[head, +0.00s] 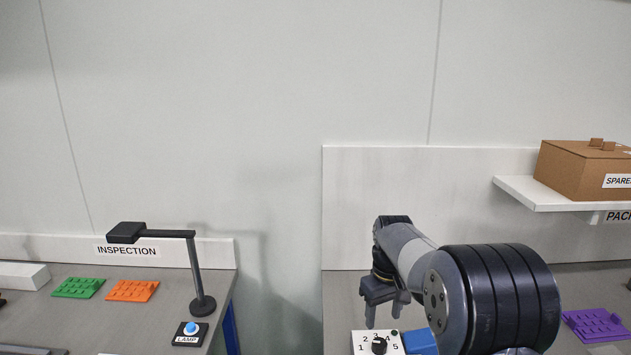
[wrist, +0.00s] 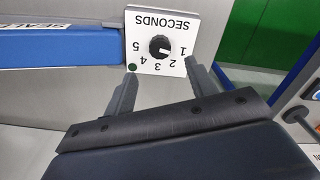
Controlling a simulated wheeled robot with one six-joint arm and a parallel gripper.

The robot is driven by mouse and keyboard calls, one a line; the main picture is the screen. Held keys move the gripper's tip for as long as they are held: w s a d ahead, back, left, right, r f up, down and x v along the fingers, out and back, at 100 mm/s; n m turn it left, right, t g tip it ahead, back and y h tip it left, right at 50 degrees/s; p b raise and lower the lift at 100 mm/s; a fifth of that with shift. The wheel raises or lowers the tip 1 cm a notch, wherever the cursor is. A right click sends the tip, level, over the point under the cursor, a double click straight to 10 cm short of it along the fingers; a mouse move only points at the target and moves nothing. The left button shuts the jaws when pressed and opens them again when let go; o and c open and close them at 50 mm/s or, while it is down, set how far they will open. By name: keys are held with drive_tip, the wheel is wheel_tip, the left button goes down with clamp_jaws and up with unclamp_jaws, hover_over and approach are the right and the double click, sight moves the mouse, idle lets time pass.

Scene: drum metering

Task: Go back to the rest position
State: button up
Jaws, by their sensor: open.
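My gripper (head: 387,312) hangs fingers-down at the end of my arm, above and close to a white dial box in the head view. The wrist view shows both fingers of my gripper (wrist: 161,84) apart, with nothing between them. The white dial box (head: 360,342) carries a black knob (head: 379,346) and numbers. In the wrist view the box (wrist: 141,30) appears upside down with the label SECONDS, and its knob (wrist: 159,46) lies beyond the fingertips, apart from them.
A blue part (head: 420,342) adjoins the dial box. A white shelf (head: 545,193) with a cardboard box (head: 585,170) is at right, above a purple tray (head: 596,324). At left are a lamp (head: 196,275), a blue lamp button (head: 191,328), a green tray (head: 78,288) and an orange tray (head: 132,291).

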sight(380, 342)
wheel_tip(380, 342, down, 9)
drive_tip(key=shift+r+p, duration=0.15)
drive_tip(key=shift+p, duration=0.35)
drive_tip(key=shift+r+m, duration=0.15)
drive_tip(key=shift+m, duration=0.65)
drive_tip(key=m+p, duration=0.1)
drive_tip(key=m, duration=0.5)
drive_tip(key=m+p, duration=0.1)
drive_tip(key=m, duration=0.3)
drive_tip(key=m+p, duration=0.1)
drive_tip(key=m, duration=0.3)
drive_tip(key=shift+p, duration=0.35)
drive_tip(key=shift+r+b, duration=0.5)
drive_tip(key=shift+r, duration=2.15)
drive_tip(key=shift+s+d+r+m, duration=0.1)
drive_tip(key=shift+m, duration=0.2)
